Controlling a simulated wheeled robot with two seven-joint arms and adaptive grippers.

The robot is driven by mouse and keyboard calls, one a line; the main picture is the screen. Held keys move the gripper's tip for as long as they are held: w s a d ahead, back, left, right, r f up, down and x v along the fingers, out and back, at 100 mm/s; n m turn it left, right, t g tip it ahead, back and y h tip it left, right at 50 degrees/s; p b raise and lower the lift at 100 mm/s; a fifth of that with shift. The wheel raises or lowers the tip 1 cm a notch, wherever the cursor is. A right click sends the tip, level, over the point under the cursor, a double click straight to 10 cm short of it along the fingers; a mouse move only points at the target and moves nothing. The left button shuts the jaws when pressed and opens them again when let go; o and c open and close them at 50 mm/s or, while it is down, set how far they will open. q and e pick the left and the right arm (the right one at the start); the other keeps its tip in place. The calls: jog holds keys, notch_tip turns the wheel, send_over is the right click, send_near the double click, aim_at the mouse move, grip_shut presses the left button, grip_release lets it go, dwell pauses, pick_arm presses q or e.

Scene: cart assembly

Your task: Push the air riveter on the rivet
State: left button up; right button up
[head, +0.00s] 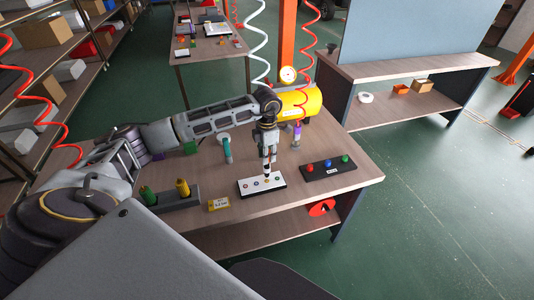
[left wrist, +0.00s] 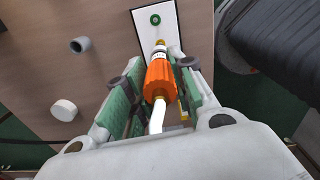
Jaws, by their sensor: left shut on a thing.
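My left gripper (head: 268,152) is shut on the air riveter, an orange tool (left wrist: 160,80) with a white hose at its back. In the left wrist view it lies between the green finger pads, its narrow tip pointing at the white plate (left wrist: 170,30). A green ring (left wrist: 155,19) shows on the plate beyond the tip. I cannot tell whether the tip touches a rivet. My right gripper is not in view.

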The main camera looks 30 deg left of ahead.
pick_arm(q)
jog(key=shift+f+b, duration=0.45)
jog(key=shift+f, duration=0.4)
dwell(0.6)
